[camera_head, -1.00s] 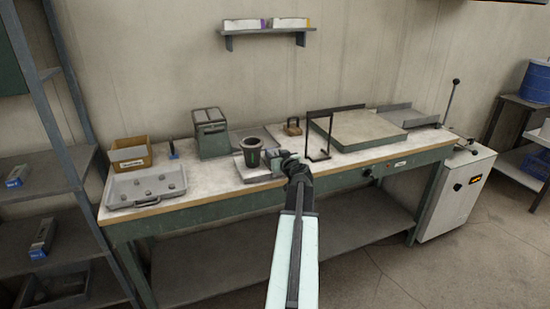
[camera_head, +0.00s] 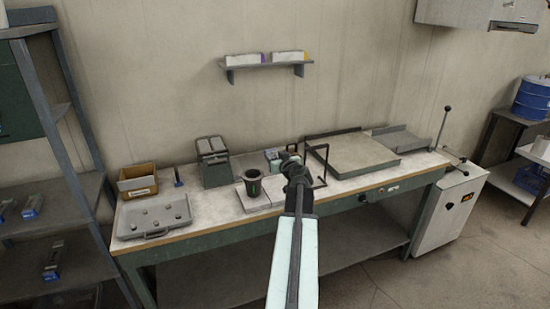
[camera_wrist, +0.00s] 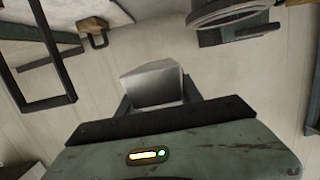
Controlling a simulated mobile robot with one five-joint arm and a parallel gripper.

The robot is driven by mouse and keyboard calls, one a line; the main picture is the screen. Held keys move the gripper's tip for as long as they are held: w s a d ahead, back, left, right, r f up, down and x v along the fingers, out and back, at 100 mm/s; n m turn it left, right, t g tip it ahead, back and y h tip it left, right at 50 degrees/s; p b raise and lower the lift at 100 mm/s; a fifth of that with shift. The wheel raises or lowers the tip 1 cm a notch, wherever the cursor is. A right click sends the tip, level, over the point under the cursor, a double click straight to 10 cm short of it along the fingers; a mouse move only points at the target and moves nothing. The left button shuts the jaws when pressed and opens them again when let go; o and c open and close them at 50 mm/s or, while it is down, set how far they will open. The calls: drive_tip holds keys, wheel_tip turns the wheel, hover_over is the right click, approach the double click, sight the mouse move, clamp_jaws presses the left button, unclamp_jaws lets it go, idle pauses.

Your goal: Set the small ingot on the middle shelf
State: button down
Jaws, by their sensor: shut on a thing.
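My gripper (camera_head: 282,158) is over the back of the workbench, behind and right of the dark cup-shaped vessel (camera_head: 253,184). In the wrist view it is shut on a small silver-grey ingot (camera_wrist: 152,85), whose pale end face shows between the fingers. The ingot cannot be made out clearly in the head view. A grey metal rack with several shelves (camera_head: 70,188) stands at the far left, partly cut off by the picture's edge. Small blue and grey items (camera_head: 32,206) lie on one of its shelves.
The workbench (camera_head: 205,230) holds a tray (camera_head: 150,216), a cardboard box (camera_head: 138,182), a green machine (camera_head: 214,166), a black wire frame (camera_head: 318,162) and a flat plate (camera_head: 352,158). A wall shelf (camera_head: 265,66) with two boxes hangs above. Floor is clear at lower right.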

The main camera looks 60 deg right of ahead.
sight(275, 156)
wheel_tip(275, 156, up, 4)
drive_tip(key=p, duration=0.2)
drive_tip(key=shift+r+p, duration=0.2)
drive_tip(key=shift+p, duration=0.1)
drive_tip(key=shift+f, duration=0.1)
